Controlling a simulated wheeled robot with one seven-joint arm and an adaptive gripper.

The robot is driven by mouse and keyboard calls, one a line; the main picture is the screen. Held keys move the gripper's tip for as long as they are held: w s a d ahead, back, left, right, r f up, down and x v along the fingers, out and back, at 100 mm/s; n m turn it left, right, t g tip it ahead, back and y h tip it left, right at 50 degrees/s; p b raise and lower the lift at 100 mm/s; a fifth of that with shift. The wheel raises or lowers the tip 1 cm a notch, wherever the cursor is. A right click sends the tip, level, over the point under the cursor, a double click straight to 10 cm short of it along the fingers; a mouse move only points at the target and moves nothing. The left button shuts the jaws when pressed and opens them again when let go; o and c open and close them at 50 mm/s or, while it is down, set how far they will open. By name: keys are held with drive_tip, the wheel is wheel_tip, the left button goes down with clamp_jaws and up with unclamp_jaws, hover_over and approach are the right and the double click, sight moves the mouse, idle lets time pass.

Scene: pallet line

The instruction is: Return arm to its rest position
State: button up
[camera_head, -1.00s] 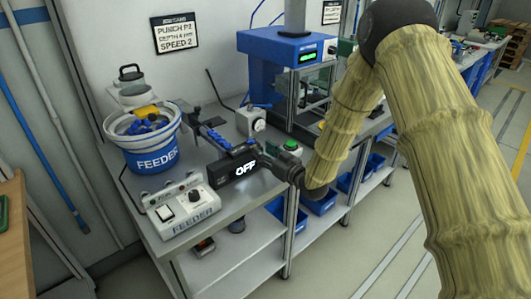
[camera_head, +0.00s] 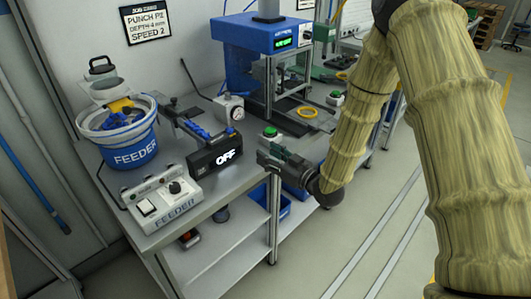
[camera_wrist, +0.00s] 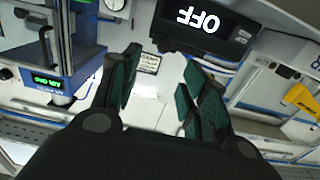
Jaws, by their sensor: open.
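My arm reaches in from the right in the head view, in a cream ribbed cover. My gripper (camera_head: 277,162) is at the front edge of the workbench, right of the black OFF display (camera_head: 216,156). It hangs in the air in front of the green button (camera_head: 270,132). In the wrist view my gripper (camera_wrist: 160,92) shows its dark green finger pads spread apart with nothing between them. The OFF display also shows in the wrist view (camera_wrist: 200,22), upside down and beyond the fingers.
A blue press (camera_head: 265,40) stands on the bench behind my gripper. The blue feeder bowl (camera_head: 125,140) and white feeder control box (camera_head: 160,200) are at the left. Blue bins (camera_head: 275,205) sit on the lower shelf. The floor aisle (camera_head: 370,240) at the right is clear.

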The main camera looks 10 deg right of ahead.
drive_tip(key=shift+f, duration=0.1)
idle(0.3)
drive_tip(key=s+d+f+m+g+h, duration=0.2)
drive_tip(key=s+f+g+h, duration=0.15)
drive_tip(key=s+f, duration=0.75)
drive_tip(key=s+d+f+m+g+h, duration=0.3)
drive_tip(key=s+f, duration=0.5)
drive_tip(key=f, duration=0.7)
drive_tip(key=s+d+f+m+g+h, duration=0.1)
drive_tip(key=s+f+g, duration=0.1)
drive_tip(key=s, duration=0.7)
drive_tip(key=s+d+f+g+h, duration=0.1)
drive_tip(key=s+f+g, duration=0.2)
drive_tip(key=s, duration=0.6)
drive_tip(key=s+d+f+m+g+h, duration=0.1)
drive_tip(key=s+d+f+g+h, duration=0.1)
drive_tip(key=s, duration=0.7)
drive_tip(key=shift+s+f+m+g, duration=0.3)
drive_tip(key=shift+f+g, duration=0.25)
drive_tip(key=shift+f, duration=0.4)
